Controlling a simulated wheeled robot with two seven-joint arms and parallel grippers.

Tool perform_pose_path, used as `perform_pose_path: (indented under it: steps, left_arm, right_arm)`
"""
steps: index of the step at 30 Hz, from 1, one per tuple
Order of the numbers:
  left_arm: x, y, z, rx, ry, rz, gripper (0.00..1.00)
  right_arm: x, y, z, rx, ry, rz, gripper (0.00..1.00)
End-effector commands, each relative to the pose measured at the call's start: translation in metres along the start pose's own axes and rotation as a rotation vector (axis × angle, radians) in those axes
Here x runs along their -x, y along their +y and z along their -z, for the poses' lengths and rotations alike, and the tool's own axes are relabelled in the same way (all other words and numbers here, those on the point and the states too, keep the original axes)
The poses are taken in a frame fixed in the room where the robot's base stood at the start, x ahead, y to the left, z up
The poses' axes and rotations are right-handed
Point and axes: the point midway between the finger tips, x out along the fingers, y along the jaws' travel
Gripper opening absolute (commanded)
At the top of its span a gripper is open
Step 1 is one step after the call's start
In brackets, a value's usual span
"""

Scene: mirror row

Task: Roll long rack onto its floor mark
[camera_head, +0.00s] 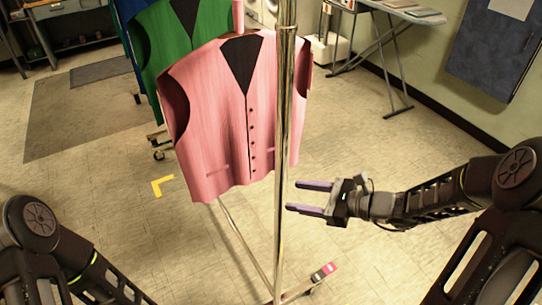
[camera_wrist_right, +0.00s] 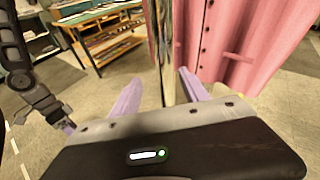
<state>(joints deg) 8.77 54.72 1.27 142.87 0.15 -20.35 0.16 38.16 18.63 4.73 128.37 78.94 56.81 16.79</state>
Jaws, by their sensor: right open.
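The long rack's chrome upright (camera_head: 284,130) stands in the middle of the head view, with a low base rail (camera_head: 243,243) running back from it. A pink vest (camera_head: 225,125) and a green vest (camera_head: 168,40) hang on it. A yellow corner of the floor mark (camera_head: 160,185) lies left of the base. My right gripper (camera_head: 300,197) is open and empty, its fingertips just right of the upright. In the right wrist view the upright (camera_wrist_right: 166,45) lines up between the two fingers. My left gripper (camera_wrist_right: 68,127) shows small at that view's left; its jaws are unclear.
An ironing board (camera_head: 395,15) stands at the back right, near a wall with a dark blue board (camera_head: 497,45). A grey mat (camera_head: 85,105) lies at left, and a workbench (camera_head: 65,10) stands behind it. Tiled floor right of the rack is clear.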

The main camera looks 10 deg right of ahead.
Motion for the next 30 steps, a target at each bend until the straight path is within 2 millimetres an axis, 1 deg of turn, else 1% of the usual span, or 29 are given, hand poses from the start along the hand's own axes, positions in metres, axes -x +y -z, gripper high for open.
perform_pose_path:
  steps: [1,3,5,7,17,20,25,30]
  left_arm:
    - [-0.001,-0.001,0.0,0.001,-0.001,0.0,0.73]
    - [-0.001,-0.001,0.0,0.001,-0.001,0.001,0.73]
    - [-0.001,-0.001,0.0,0.002,-0.001,0.001,0.73]
    - [-0.001,-0.001,0.0,0.002,-0.001,0.001,0.73]
    - [-0.001,-0.001,0.0,0.001,-0.001,0.0,0.73]
    - [0.0,0.0,0.0,0.002,-0.001,0.0,0.73]
    - [0.004,0.001,-0.001,0.002,-0.002,0.001,0.73]
    - [0.009,0.003,-0.001,0.004,-0.003,0.003,0.73]
  right_arm:
    - [0.001,-0.009,-0.021,-0.044,-0.09,0.028,0.53]
    - [0.004,-0.019,-0.045,-0.093,-0.192,0.053,0.53]
    - [0.007,-0.021,-0.059,-0.12,-0.249,0.059,0.53]
    - [0.009,-0.021,-0.067,-0.134,-0.284,0.052,0.53]
    - [0.009,-0.019,-0.068,-0.143,-0.289,0.044,0.53]
    - [0.005,-0.019,-0.069,-0.142,-0.29,0.042,0.53]
    - [-0.011,-0.019,-0.075,-0.143,-0.289,0.041,0.53]
    - [-0.037,-0.021,-0.083,-0.144,-0.289,0.04,0.53]
